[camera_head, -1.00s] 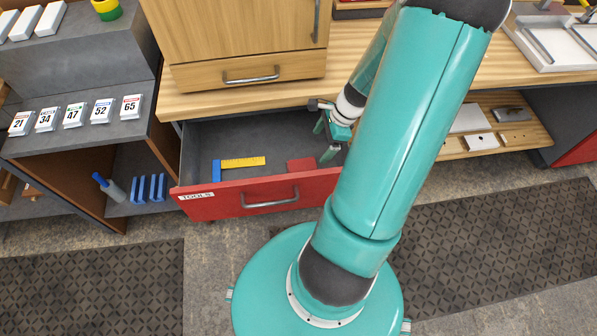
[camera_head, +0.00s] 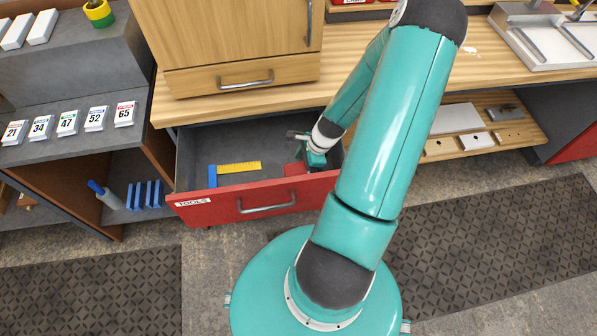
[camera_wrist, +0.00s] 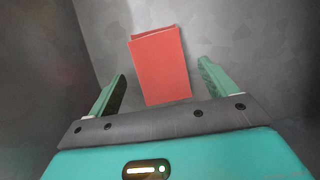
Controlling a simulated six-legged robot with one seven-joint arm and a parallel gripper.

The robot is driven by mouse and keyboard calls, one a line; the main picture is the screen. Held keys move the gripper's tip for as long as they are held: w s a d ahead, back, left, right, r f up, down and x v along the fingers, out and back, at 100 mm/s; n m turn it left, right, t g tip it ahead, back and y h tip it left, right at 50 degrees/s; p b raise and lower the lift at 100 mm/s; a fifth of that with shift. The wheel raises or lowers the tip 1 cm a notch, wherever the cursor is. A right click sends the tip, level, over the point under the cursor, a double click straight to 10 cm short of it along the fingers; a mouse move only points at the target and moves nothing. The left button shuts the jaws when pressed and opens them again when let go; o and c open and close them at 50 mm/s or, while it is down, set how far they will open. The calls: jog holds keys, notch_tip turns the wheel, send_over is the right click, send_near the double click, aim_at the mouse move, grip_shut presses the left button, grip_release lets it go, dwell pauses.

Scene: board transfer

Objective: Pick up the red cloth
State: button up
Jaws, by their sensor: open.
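The red cloth (camera_wrist: 161,68) lies folded flat on the drawer floor. In the wrist view it sits ahead of and between my open fingers, with space on both sides of it. In the head view only a part of the cloth (camera_head: 294,169) shows, beside my gripper. My gripper (camera_wrist: 160,90) is open and empty. In the head view my gripper (camera_head: 315,160) is low inside the drawer at its right end, and its fingertips are mostly hidden. I cannot tell whether they touch the cloth.
The open red-fronted drawer (camera_head: 220,207), labelled TOOLS, has low walls around the cloth. A blue-and-yellow square (camera_head: 238,167) lies to the left in it. The wooden worktop (camera_head: 200,106) overhangs the back of the drawer.

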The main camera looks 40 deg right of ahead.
jog(key=shift+x, duration=0.9)
jog(key=shift+f, duration=0.15)
jog(key=c, duration=1.1)
